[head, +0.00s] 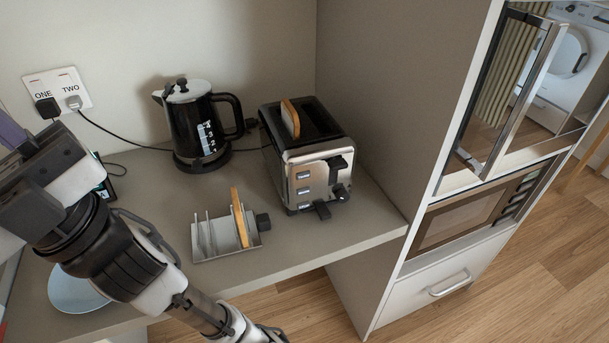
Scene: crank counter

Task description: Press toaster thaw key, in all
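The toaster (287,165), silver and black, stands on the counter near the tall cabinet. A bread slice (290,118) sticks up from one slot; the other slot looks dark. Its front face carries a column of small pale keys (304,191), whose labels are too small to read, so I cannot tell which is thaw. To their right are a dark knob (341,190) and a black lever high up; another black lever sits low down. My gripper (272,335) is at the bottom edge, below and in front of the toaster, apart from it. Its fingers are partly cut off and unclear.
A toast rack (207,243) holding a bread slice (239,216) stands at the counter's front, left of the toaster. A black kettle (198,130) stands behind. A light blue plate (72,292) lies partly under my arm. A wall socket (58,92) holds two plugs. The cabinet wall (370,130) bounds the right.

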